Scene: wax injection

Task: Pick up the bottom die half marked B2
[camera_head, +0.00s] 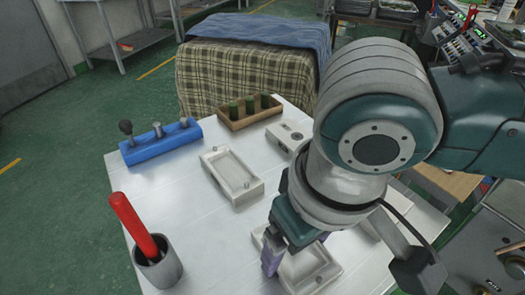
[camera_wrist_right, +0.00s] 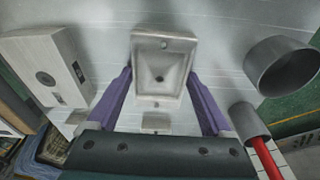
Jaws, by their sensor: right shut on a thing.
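A pale die half (camera_head: 318,277) with a shallow recess is at the front of the white table in the head view. It also shows in the wrist view (camera_wrist_right: 160,88), recess facing the camera, between my two purple fingers. My right gripper (camera_wrist_right: 160,76) is shut on this die half, one finger against each side. In the head view my right gripper (camera_head: 297,248) reaches down over it, and my wrist hides part of it. I cannot read a B2 mark, nor tell whether the die half is off the table. My left gripper is not in view.
Another pale die half (camera_head: 232,174) lies mid-table. A white block (camera_head: 289,134) with a hole, a wooden box (camera_head: 249,114) of green pieces and a blue tool holder (camera_head: 160,144) stand behind. A grey cup (camera_head: 158,268) with a red-handled tool is at front left.

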